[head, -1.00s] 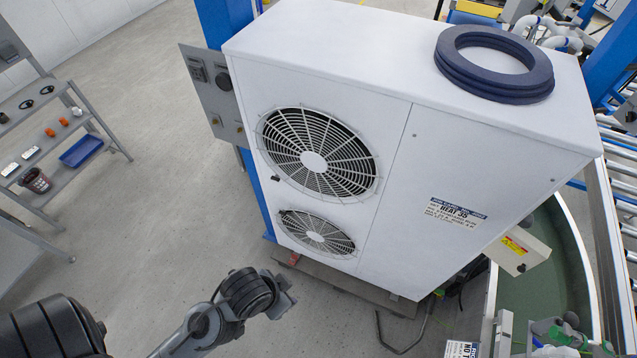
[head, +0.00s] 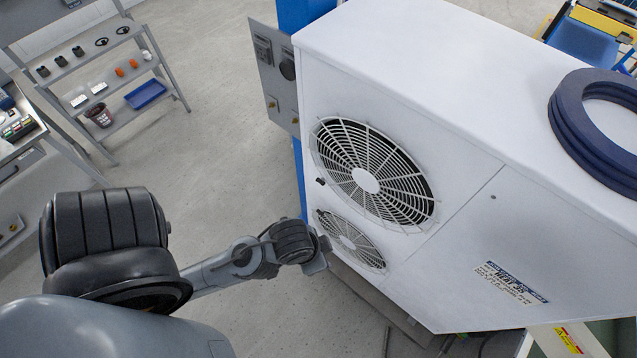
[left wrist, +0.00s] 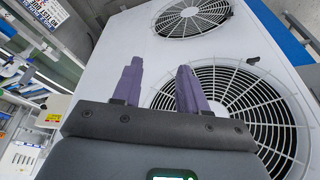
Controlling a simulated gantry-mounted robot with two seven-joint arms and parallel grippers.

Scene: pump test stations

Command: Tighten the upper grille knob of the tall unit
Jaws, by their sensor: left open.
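The tall unit (head: 470,200) is a white cabinet with two round fan grilles on its front. The upper grille (head: 365,180) has a small black knob (head: 320,181) at its lower left edge. In the left wrist view the cabinet appears turned over, with the nearer grille (left wrist: 240,110) at lower right and a black knob (left wrist: 252,60) at its upper right rim. My left gripper (left wrist: 160,68) is open and empty, its two purple fingers apart and pointing toward the front panel, left of that knob. In the head view my left wrist is before the lower grille (head: 350,240); its fingers cannot be made out. My right gripper is not in view.
A grey control panel (head: 275,80) sticks out beside the unit's left edge, near a blue post (head: 303,12). Dark blue rings (head: 585,140) lie on the unit's top. A shelf rack (head: 110,75) holds small parts and a blue tray (head: 145,94). Floor between rack and unit is clear.

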